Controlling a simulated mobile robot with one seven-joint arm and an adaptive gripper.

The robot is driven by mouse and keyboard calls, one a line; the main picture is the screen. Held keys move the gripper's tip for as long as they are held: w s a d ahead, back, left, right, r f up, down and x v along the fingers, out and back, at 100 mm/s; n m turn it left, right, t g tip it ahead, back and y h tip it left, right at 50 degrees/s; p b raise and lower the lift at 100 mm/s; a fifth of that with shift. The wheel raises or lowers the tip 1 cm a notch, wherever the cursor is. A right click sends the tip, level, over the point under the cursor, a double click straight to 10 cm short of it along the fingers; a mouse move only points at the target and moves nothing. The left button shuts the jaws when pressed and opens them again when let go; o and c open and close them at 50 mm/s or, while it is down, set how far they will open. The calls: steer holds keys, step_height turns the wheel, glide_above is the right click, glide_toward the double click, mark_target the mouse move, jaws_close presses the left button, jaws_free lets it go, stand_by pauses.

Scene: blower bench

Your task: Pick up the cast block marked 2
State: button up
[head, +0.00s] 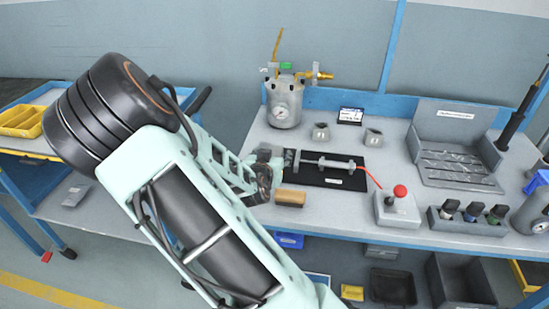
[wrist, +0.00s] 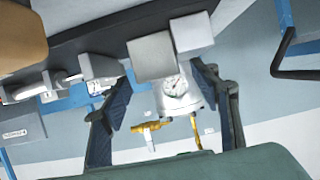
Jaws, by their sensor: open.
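Grey blocks stand on the bench; I cannot read a number on any, so I cannot tell which is marked 2. In the wrist view, a near grey block (wrist: 152,57) and a second grey block (wrist: 192,36) lie beyond or between the fingertips of my open gripper (wrist: 162,72). The gripper holds nothing; I cannot tell whether it touches a block.
A metal pot with a gauge (head: 284,104) stands at the back. The black mat (head: 345,182) carries a rod-like part. A red-button box (head: 398,206) and a grey tray (head: 458,165) stand to the right.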

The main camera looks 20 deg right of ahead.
steer(key=c, duration=1.6)
jaws_close()
steer(key=shift+r, duration=0.15)
